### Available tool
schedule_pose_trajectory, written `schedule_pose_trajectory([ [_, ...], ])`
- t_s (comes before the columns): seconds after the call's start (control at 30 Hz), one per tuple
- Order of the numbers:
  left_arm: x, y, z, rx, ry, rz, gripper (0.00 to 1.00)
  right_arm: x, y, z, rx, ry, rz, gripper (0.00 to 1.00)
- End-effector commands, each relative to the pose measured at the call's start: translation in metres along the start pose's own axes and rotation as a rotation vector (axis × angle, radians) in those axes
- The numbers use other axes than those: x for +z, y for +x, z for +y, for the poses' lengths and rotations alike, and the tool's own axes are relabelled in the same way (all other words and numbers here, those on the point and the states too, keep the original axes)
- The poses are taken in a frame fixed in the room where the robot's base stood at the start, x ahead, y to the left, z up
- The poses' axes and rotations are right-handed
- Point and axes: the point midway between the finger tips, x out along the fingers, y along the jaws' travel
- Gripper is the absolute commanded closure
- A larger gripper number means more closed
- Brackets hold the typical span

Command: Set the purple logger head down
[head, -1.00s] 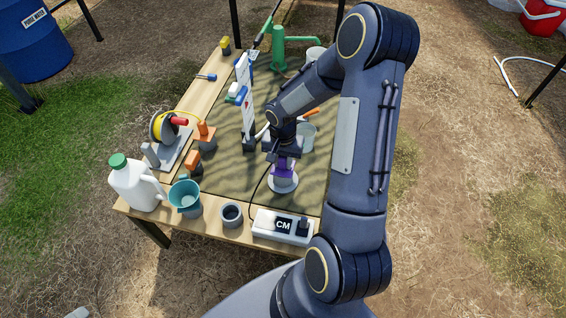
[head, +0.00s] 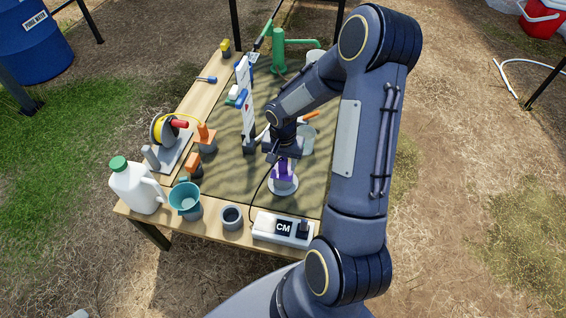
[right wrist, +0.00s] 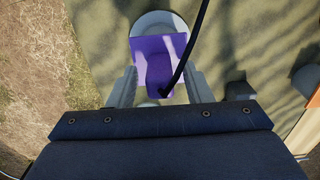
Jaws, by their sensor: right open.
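The purple logger head (head: 283,170) sits upright on a round white base (head: 283,188) on the mat near the table's front right. A dark cable runs from it toward the front. My right gripper (head: 284,158) is right above it, pointing down and open. In the right wrist view the purple head (right wrist: 158,62) lies between and just beyond the two spread fingers (right wrist: 158,88), with the white base (right wrist: 158,22) partly showing behind it. The dark cable crosses in front of it there. My left gripper is not in view.

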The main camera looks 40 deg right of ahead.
Motion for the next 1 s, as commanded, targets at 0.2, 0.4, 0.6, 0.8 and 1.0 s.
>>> schedule_pose_trajectory([
  [0.2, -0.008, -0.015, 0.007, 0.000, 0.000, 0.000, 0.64, -0.001, -0.052, -0.001, -0.003, 0.000, 0.004, 0.55],
  [0.4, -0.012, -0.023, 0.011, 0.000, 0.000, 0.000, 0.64, 0.000, -0.089, -0.001, -0.002, -0.002, 0.003, 0.55],
  [0.6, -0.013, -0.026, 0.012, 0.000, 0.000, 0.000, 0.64, 0.001, -0.108, 0.000, -0.003, -0.003, 0.002, 0.55],
  [0.8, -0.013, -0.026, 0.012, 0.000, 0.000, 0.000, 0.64, 0.023, -0.148, 0.004, -0.069, -0.085, 0.028, 0.55],
  [1.0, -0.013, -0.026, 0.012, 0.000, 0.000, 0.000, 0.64, 0.085, -0.210, 0.019, -0.224, -0.291, 0.089, 0.55],
])
